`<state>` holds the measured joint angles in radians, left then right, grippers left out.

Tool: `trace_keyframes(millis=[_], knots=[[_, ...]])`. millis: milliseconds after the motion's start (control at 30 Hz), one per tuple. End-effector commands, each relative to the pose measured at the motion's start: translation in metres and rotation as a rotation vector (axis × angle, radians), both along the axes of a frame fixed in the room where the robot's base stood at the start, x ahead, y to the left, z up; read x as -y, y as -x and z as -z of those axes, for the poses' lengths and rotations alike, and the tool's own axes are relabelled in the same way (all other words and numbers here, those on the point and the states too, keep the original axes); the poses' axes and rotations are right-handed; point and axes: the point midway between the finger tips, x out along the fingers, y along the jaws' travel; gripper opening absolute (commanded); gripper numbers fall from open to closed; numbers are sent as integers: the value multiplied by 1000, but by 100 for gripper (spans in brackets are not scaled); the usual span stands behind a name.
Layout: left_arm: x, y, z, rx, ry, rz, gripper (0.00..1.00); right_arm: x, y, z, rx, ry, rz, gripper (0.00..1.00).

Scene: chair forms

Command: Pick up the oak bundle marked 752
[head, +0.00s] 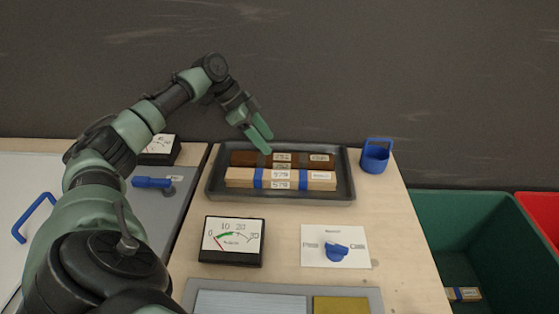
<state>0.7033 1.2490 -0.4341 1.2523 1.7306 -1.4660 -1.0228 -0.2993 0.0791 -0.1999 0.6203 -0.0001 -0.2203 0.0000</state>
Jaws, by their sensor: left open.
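A dark tray (215,188) on the wooden worktop holds two wooden bundles. The rear one is a dark brown bundle (250,159); its small label may read 752, but I cannot read it surely. The front one is a pale wood bundle (240,178) with blue bands and a label that seems to read 579. My left gripper (267,142) comes in from above and behind, open and empty. Its green fingertips are at or just above the dark bundle near the tray's back edge; I cannot tell whether they touch. My right gripper is not in view.
A blue holder (376,157) stands right of the tray. A gauge (232,241) and a card with a blue knob (336,247) lie in front. A green bin (470,235) with a pale bundle (463,294) inside and a red bin (542,215) are at right.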

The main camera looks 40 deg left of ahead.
Motion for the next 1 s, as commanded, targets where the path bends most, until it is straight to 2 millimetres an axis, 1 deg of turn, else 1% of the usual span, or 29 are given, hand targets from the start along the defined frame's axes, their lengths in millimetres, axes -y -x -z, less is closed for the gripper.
trace_keyframes(millis=[33, 267, 500, 600, 700, 867, 967, 1000], knots=[[2, -1, 5, -1, 1, 1, 53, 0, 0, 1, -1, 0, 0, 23], [12, -10, 25, -2, 2, 1, 53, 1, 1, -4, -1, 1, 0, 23], [24, -23, 55, -3, 1, 1, 53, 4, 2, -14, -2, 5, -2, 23], [28, -27, 63, -1, 1, 0, 53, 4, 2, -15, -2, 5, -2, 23], [29, -28, 67, -2, -1, 1, 53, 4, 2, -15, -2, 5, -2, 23], [29, -28, 67, -1, -1, 0, 53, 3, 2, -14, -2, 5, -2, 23], [29, -28, 66, -1, -1, 0, 28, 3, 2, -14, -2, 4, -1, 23], [29, -27, 66, -1, -1, 0, 17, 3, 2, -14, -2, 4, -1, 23]])
